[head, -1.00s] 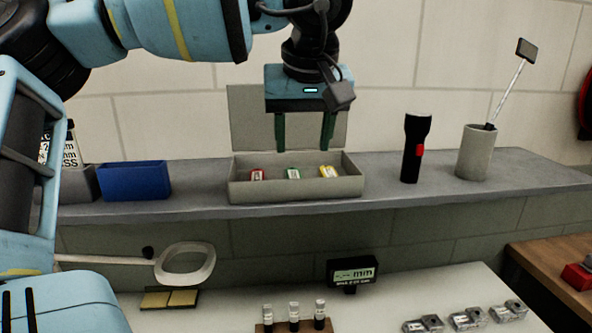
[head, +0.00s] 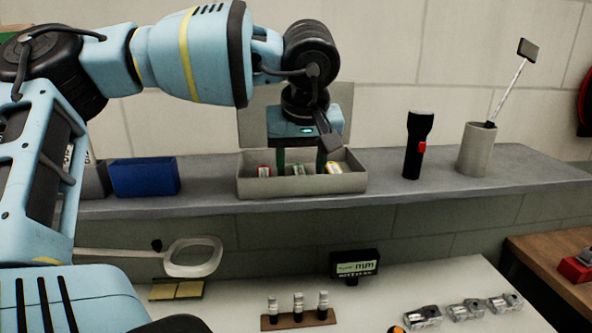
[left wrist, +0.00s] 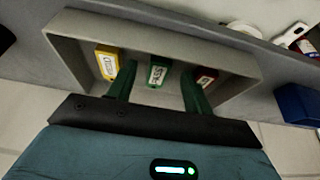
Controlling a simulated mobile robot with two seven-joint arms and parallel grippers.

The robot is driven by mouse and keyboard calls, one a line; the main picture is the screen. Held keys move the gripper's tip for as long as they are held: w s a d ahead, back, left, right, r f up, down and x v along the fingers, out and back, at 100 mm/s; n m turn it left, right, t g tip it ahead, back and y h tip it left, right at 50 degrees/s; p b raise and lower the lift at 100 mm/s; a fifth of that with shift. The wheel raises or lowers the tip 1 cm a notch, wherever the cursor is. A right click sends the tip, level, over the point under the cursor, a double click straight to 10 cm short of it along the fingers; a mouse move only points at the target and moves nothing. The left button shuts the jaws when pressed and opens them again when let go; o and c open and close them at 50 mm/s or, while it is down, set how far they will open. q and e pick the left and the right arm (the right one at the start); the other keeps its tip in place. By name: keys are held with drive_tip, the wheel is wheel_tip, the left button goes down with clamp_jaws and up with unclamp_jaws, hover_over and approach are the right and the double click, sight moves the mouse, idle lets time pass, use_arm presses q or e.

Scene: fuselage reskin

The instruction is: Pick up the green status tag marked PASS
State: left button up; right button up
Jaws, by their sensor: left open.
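The green status tag (head: 298,170) lies in a grey open box on the shelf, between a red tag (head: 263,171) and a yellow tag (head: 334,168). In the left wrist view the green tag (left wrist: 157,74) shows pale lettering too small to read surely. My left gripper (head: 301,165) points down into the box with its green fingers open. In the left wrist view the fingers (left wrist: 157,82) stand on either side of the green tag, apart from it. The yellow tag (left wrist: 107,62) and red tag (left wrist: 205,78) lie outside the fingers. My right gripper is not seen.
A magnifier (head: 193,257) and small vials (head: 297,305) are below.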

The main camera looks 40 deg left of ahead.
use_arm(q)
drive_tip(key=shift+w+a+f, duration=0.1)
drive_tip(key=shift+f, duration=0.4)
drive_tip(key=c, duration=1.1)
drive_tip(key=shift+o, duration=0.2)
wheel_tip(320, 180, up, 10)
drive_tip(key=b, duration=0.1)
